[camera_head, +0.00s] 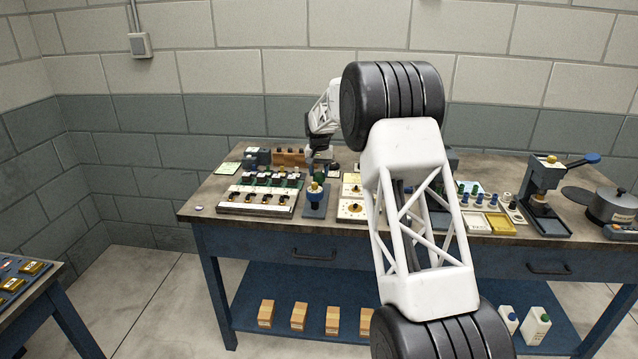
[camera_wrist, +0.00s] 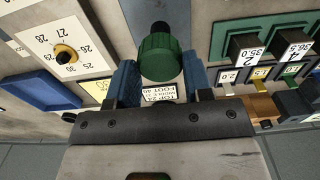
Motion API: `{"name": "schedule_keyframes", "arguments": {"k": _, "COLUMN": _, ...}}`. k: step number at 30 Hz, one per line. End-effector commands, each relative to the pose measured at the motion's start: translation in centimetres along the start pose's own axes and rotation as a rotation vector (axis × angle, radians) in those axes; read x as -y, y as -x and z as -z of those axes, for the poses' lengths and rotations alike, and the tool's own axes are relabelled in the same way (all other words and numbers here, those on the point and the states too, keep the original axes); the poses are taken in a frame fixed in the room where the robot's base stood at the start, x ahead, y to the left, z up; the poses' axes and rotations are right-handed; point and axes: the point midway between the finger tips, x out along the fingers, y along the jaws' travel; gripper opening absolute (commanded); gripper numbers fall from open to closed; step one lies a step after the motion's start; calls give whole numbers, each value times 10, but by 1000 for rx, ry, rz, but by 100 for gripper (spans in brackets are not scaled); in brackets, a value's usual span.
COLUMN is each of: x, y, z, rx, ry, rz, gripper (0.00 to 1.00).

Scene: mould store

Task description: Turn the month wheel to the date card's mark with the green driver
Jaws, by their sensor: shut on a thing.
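My gripper (camera_wrist: 160,88) is shut on the green driver (camera_wrist: 160,58), whose ribbed green handle sits between the two blue fingers in the wrist view. A dark round end of the driver shows beyond the handle, over a grey surface. In the head view my gripper (camera_head: 320,167) is above the back of the bench, small and partly hidden, and the driver cannot be made out there. A white dial plate (camera_wrist: 50,38) with numbers in the twenties and a yellow and black knob is at upper left in the wrist view. I cannot identify the month wheel or the date card's mark.
A printed card (camera_wrist: 158,91) lies behind the driver. A blue tray (camera_wrist: 42,90) is at left, and black numbered blocks (camera_wrist: 245,48) stand at right. On the bench are a blue stand (camera_head: 316,203), a lever press (camera_head: 545,190) and a round pot (camera_head: 612,207). My arm hides the bench's middle.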

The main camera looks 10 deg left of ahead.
Motion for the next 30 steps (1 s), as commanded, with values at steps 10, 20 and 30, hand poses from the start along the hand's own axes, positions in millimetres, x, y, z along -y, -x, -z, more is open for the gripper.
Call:
{"name": "schedule_keyframes", "arguments": {"k": 10, "x": 0, "y": 0, "z": 0, "rx": 0, "ry": 0, "rz": 0, "gripper": 21}}
{"name": "schedule_keyframes", "arguments": {"k": 20, "x": 0, "y": 9, "z": 0, "rx": -2, "ry": 0, "rz": 1, "gripper": 21}}
{"name": "schedule_keyframes", "arguments": {"k": 30, "x": 0, "y": 20, "z": 0, "rx": 0, "ry": 0, "rz": 0, "gripper": 21}}
